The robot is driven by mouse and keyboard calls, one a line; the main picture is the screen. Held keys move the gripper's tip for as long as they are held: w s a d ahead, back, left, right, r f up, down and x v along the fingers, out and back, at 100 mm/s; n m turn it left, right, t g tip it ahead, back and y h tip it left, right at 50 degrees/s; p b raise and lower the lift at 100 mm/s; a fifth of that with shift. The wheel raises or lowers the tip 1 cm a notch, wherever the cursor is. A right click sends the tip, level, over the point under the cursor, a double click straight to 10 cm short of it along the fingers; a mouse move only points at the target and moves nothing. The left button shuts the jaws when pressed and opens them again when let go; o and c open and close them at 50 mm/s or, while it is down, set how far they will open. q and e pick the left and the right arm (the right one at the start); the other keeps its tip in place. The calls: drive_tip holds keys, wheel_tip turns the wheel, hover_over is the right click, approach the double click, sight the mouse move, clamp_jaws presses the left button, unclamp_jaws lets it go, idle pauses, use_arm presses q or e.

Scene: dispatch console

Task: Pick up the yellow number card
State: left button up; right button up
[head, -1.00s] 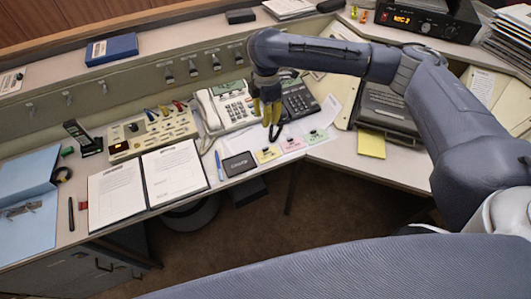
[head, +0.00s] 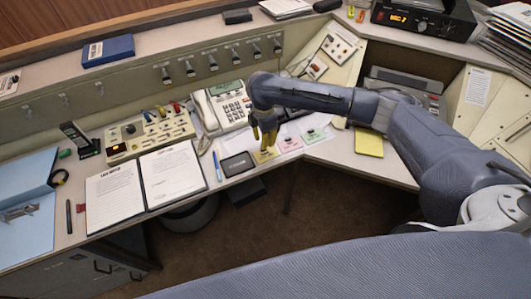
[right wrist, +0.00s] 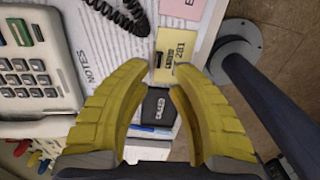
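The yellow number card (head: 262,157) lies flat near the front edge of the desk, left of a pink card (head: 289,144) and a green card (head: 313,135). In the right wrist view the yellow card (right wrist: 184,50) bears a printed number and a black clip. My right gripper (head: 265,138) is over the card, its yellow fingers pointing down. In the right wrist view the gripper (right wrist: 163,75) is open and empty, with the card just beyond its fingertips. I cannot tell whether the fingers touch it. My left gripper is not in view.
A black box-like block (head: 238,164) and a blue pen (head: 217,165) lie left of the card. A telephone (head: 229,104) with a coiled cord stands behind. A yellow notepad (head: 369,141) lies to the right. The desk edge is close in front of the cards.

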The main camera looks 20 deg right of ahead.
sight(266, 153)
drive_tip(key=shift+f, duration=2.55)
clamp_jaws()
